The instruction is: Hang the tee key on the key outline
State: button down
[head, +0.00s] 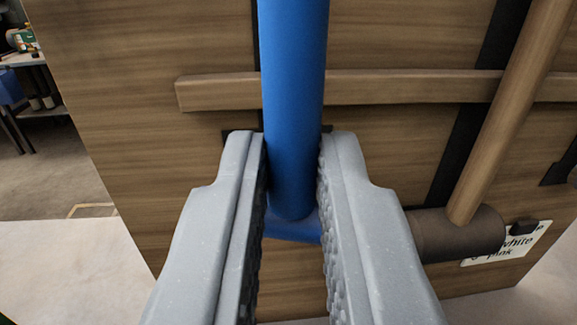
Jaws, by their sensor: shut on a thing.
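The blue tee key (293,70) stands upright in the head view, its shaft running up out of the top of the picture. Its short crossbar (290,230) shows at the lower end between the jaws. My gripper (294,148) is shut on the lower shaft, one grey finger on each side. Behind the key is an upright wooden board (150,145). Thin black edges of a painted outline (257,60) show just left of the shaft, and the key hides most of it. I cannot tell whether the key touches the board or rail.
A wooden rail (410,86) runs across the board behind the key. A mallet with a wooden handle (510,110) and brown head (455,234) hangs close at right, beside a black outline (465,135). A white label (505,245) is below. A bench stands far left.

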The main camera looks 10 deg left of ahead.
jog(key=shift+w+a, duration=0.1)
jog(key=shift+w, duration=0.6)
jog(key=shift+w+a+f, duration=0.1)
jog(key=shift+w+a, duration=0.05)
jog(key=shift+w, duration=0.35)
jog(key=shift+w+a, duration=0.15)
jog(key=shift+w, duration=0.3)
jog(key=w, duration=0.3)
jog(key=w+a+f, duration=0.1)
jog(key=shift+w+a, duration=0.1)
jog(key=shift+w, duration=0.15)
jog(key=c, duration=1.4)
grip_release()
jog(key=shift+o, duration=0.3)
jog(key=shift+s+a, duration=0.1)
jog(key=shift+a, duration=0.05)
